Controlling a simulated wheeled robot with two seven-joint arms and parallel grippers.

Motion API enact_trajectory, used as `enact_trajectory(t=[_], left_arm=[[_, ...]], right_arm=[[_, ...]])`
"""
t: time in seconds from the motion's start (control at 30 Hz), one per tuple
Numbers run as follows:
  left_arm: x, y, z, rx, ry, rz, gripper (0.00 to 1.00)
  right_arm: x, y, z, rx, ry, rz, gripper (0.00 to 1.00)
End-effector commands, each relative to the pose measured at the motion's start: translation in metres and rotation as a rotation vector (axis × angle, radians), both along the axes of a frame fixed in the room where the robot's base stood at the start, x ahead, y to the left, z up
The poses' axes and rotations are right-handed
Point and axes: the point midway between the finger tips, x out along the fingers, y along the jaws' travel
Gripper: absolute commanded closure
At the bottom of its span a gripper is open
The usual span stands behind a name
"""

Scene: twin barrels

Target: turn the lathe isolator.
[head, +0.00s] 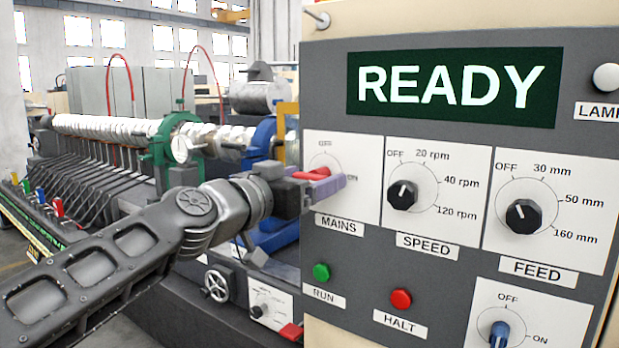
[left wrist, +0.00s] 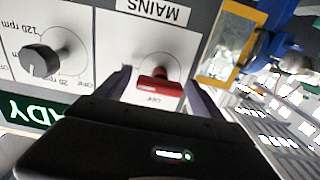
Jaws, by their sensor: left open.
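The red switch handle (head: 319,172) sits on the white MAINS plate (head: 341,205) at the panel's left side, with OFF above and ON to the lower right. It also shows in the left wrist view (left wrist: 160,84). My left gripper (head: 316,184) is at this handle, its purple-grey fingers open. In the left wrist view the handle lies between the two spread fingers (left wrist: 160,98), with a gap visible on both sides. The fingers partly hide the handle in the head view, so its exact setting is hard to tell. My right gripper is out of view.
The panel's display (head: 452,87) reads READY. SPEED knob (head: 402,195) and FEED knob (head: 523,215) stand to the right. RUN button (head: 321,271), HALT button (head: 400,299) and a blue OFF/ON knob (head: 499,335) sit below. Lathe machinery stands behind my left arm.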

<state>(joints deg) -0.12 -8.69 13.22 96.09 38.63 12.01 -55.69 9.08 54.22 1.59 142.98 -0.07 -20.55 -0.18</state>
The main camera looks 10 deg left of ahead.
Motion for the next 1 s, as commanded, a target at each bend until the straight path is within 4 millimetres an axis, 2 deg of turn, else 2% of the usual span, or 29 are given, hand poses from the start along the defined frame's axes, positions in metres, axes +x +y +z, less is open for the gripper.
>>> enact_trajectory(t=[0.07,0.77,1.0], left_arm=[[-0.0001,-0.0001,-0.0001,0.0,0.0,0.0,0.25],[-0.0003,0.0,-0.0001,0.0,0.0,0.0,0.82],[-0.0003,0.0,-0.0002,-0.008,0.003,0.0,0.84]], right_arm=[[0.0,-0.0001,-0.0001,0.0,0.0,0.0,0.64],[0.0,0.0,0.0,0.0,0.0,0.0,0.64],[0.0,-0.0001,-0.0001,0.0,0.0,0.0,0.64]])
